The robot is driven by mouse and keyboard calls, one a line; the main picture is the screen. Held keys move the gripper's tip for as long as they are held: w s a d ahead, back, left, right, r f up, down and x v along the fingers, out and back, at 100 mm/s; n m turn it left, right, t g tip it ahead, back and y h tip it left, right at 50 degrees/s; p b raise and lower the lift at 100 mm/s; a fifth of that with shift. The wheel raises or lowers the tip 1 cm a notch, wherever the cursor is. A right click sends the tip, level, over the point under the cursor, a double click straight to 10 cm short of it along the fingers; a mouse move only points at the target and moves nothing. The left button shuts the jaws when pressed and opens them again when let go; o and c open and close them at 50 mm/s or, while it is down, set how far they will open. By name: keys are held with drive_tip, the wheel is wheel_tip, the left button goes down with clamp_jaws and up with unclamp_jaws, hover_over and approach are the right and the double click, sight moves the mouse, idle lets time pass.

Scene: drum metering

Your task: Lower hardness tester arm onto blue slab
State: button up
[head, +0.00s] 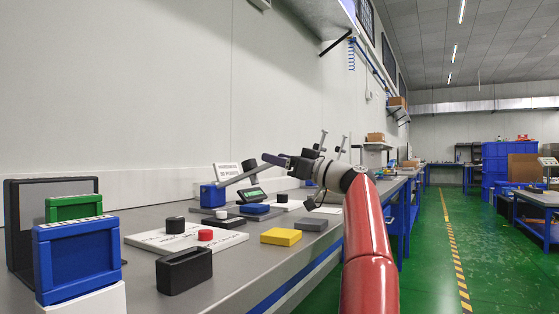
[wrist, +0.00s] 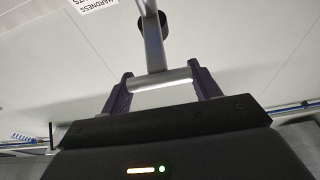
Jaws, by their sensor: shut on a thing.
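The hardness tester stands on the bench in the head view, beside a small sign. Its grey lever arm (head: 242,177) slants up to the right, with a dark cylinder (head: 249,166) near it. My gripper (head: 277,160) is at the raised end of the arm. In the wrist view my gripper (wrist: 162,80) is shut across a grey crossbar (wrist: 158,79) joined to the arm (wrist: 153,48). The blue slab (head: 254,209) lies low near the green-lit display (head: 252,195), below the arm and apart from it. The slab is not visible in the wrist view.
A yellow slab (head: 281,237) and a grey slab (head: 311,224) lie nearer the bench front. A white board (head: 185,239) carries black and red round pieces. A black open holder (head: 184,270) and blue and green boxes stand at left. The wall rises close behind.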

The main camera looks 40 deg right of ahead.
drive_tip(key=o, duration=1.4)
drive_tip(key=r+v, duration=0.1)
drive_tip(key=v, duration=0.4)
drive_tip(key=r+b+v, duration=0.1)
drive_tip(key=v, duration=0.3)
drive_tip(key=r+b+v, duration=0.1)
drive_tip(key=v, duration=0.4)
drive_tip(key=shift+s+d, duration=0.3)
drive_tip(key=shift+s, duration=0.4)
drive_tip(key=shift+c, duration=0.5)
